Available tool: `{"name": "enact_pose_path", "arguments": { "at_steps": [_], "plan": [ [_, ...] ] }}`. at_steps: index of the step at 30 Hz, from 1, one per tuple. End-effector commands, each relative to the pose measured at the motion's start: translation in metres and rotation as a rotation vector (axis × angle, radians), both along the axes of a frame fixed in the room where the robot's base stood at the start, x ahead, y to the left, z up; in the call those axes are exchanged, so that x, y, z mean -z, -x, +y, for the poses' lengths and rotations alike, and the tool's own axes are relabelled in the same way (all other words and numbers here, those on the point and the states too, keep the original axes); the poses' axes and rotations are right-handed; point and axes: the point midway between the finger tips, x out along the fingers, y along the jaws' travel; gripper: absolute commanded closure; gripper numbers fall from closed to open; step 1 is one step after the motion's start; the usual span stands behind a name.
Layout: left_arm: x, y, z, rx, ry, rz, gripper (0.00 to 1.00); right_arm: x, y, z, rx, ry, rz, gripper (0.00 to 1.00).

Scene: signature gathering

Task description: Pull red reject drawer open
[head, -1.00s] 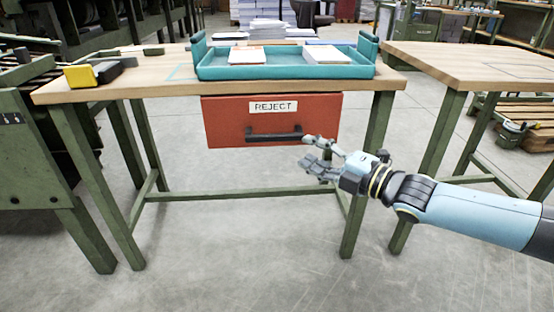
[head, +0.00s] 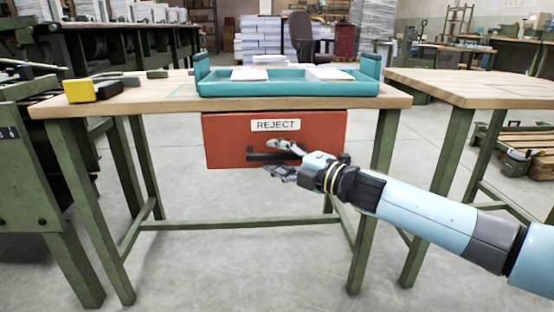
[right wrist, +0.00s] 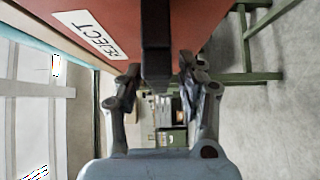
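The red reject drawer (head: 225,139) hangs under the wooden table top, with a white REJECT label and a dark bar handle (head: 262,156) low on its front. I see no gap that shows it pulled out. In the right wrist view the handle (right wrist: 156,45) lies between the two spread fingers of the right gripper (right wrist: 158,88), near the fingertips. The fingers look apart from it on both sides. My left gripper is not in view.
A teal tray (head: 288,88) with paper stacks stands on the wooden table (head: 160,100) above the drawer. A yellow and black object (head: 93,90) lies at its left. A second table (head: 460,88) stands at right. The floor in front is clear.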

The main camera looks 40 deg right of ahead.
Motion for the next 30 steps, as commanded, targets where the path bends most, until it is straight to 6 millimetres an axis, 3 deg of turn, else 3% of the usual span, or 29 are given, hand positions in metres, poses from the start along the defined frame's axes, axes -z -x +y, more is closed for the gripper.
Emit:
{"name": "enact_pose_path", "arguments": {
  "at_steps": [11, 20, 30],
  "plan": [
    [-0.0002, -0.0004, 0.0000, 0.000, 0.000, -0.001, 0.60, 0.0005, -0.0027, 0.0007, 0.000, -0.001, 0.001, 0.63],
    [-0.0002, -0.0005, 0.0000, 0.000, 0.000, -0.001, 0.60, 0.0006, -0.0026, 0.0007, 0.000, -0.001, 0.001, 1.00],
    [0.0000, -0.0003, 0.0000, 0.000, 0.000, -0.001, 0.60, 0.0007, -0.0025, 0.0007, 0.000, -0.002, 0.001, 1.00]
  ]
}}
